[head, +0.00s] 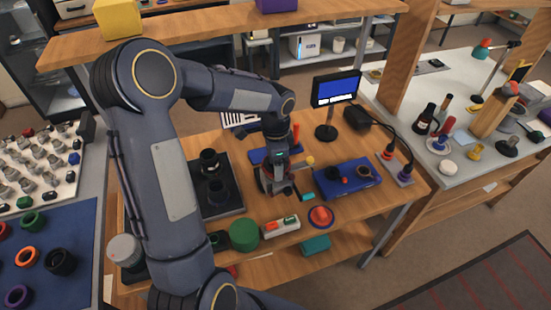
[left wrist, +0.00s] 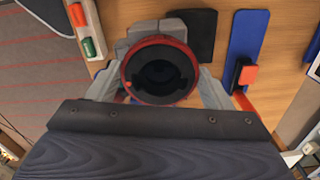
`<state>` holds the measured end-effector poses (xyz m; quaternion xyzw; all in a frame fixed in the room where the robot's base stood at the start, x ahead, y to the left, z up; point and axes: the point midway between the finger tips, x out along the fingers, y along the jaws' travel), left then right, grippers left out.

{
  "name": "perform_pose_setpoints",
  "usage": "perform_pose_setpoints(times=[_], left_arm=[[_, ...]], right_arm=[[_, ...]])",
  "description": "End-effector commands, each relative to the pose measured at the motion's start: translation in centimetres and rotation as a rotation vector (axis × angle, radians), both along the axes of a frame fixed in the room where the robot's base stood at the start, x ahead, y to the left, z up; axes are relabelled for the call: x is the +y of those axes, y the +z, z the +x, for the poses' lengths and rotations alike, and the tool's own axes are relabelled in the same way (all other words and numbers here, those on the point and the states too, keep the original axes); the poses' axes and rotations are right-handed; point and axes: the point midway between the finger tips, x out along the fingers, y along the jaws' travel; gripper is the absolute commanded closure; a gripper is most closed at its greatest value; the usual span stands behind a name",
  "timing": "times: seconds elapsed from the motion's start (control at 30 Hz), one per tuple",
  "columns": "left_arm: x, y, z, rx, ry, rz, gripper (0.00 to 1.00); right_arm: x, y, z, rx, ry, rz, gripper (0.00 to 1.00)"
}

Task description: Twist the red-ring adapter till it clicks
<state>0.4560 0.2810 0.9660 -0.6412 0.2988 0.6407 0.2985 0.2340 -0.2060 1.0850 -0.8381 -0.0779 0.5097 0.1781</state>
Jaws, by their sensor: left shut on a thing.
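The red-ring adapter (left wrist: 128,68) shows in the left wrist view as a dark round part with a red rim and a black, notched opening facing the camera. My left gripper (left wrist: 160,80) is shut on it, with a grey finger on each side. A grey block (left wrist: 150,30) lies just behind the adapter; I cannot tell whether they are joined. In the head view my left gripper (head: 276,178) points down over the middle of the wooden bench, and the adapter is mostly hidden there. My right gripper is not in view.
A small screen (head: 336,88) stands behind. Cables run along the right.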

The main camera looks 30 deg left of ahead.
Motion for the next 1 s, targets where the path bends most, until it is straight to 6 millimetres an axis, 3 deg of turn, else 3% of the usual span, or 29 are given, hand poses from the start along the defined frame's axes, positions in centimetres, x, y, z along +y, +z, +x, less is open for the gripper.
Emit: perform_pose_setpoints(times=[0.17, 0.2, 0.37, 0.7, 1.0], left_arm=[[0.0, 0.0, 0.0, -0.001, -0.007, 0.0, 0.64], [0.0, 0.0, 0.0, -0.001, -0.007, 0.0, 0.23], [0.0, 0.0, 0.0, -0.001, -0.006, 0.001, 0.02], [0.0, 0.4, 0.0, -0.002, -0.005, 0.001, 0.01], [0.0, 5.1, 0.1, -0.004, -0.005, 0.001, 0.01]], right_arm=[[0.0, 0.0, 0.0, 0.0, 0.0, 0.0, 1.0], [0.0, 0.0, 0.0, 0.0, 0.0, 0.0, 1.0], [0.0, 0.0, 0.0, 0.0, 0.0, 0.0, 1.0], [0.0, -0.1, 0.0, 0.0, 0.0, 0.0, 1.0], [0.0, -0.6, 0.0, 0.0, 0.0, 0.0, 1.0]])
